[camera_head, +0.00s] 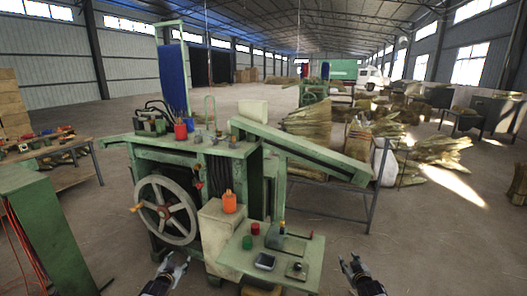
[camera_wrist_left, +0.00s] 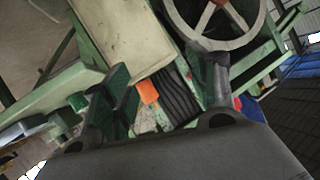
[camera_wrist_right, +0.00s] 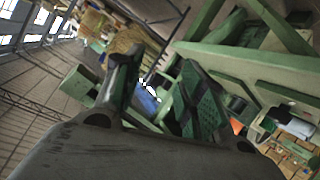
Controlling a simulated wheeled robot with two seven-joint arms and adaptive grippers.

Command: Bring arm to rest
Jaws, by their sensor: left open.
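My left gripper (camera_head: 175,262) is at the bottom of the head view, in front of the green winding machine (camera_head: 195,150) and below its spoked handwheel (camera_head: 166,210). In the left wrist view its two fingers (camera_wrist_left: 170,78) stand apart with nothing between them. My right gripper (camera_head: 350,263) is at the bottom right of the head view, to the right of the machine's small green side table (camera_head: 240,262). In the right wrist view its fingers (camera_wrist_right: 163,65) are also apart and empty. Both grippers appear clear of the machine.
An orange bottle (camera_head: 229,202) stands on a pale box beside the handwheel. Small items, including a red cup (camera_head: 255,228), are on the side table. A rack of broom straw (camera_head: 310,125) is behind on the right. A green cabinet (camera_head: 45,225) is at the left. Open floor lies right of my right gripper.

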